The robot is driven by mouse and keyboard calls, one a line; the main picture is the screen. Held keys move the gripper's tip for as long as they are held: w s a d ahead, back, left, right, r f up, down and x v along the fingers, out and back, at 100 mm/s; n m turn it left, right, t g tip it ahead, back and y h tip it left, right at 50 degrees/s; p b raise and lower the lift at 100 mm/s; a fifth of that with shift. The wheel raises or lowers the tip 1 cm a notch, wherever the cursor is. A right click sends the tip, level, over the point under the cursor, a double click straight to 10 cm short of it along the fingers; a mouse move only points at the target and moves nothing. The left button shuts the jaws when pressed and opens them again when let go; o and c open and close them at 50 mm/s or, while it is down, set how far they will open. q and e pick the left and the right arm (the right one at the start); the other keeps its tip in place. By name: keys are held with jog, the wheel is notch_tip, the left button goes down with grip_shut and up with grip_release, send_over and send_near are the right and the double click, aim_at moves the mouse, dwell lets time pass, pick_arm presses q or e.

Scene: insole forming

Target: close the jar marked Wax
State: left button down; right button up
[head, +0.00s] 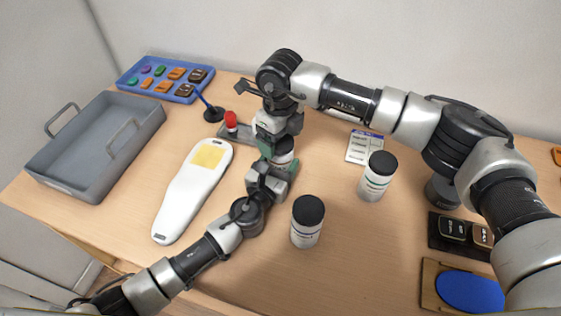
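My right gripper (282,144) comes down from above and appears shut on the dark lid at the jar's top. My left gripper (272,176) reaches in from the front and appears shut on the jar's body. Whether the lid is seated cannot be seen. Two other white jars with black lids stand to the right, a nearer jar (306,228) and a farther jar (376,181). No jar's label can be read, so I cannot tell which says Wax.
A white insole-shaped board (185,205) with a yellow patch lies left of the grippers. A grey tray (75,175) and a blue tray (130,80) of small pieces are farther left. A card (358,149), dark box (437,236) and blue oval pad (468,291) lie right. The front middle is clear.

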jog(key=c, duration=0.9)
jog(key=o, duration=1.1)
notch_tip(320, 180, up, 12)
pick_arm(q)
jog(key=shift+c, duration=0.6)
grip_release()
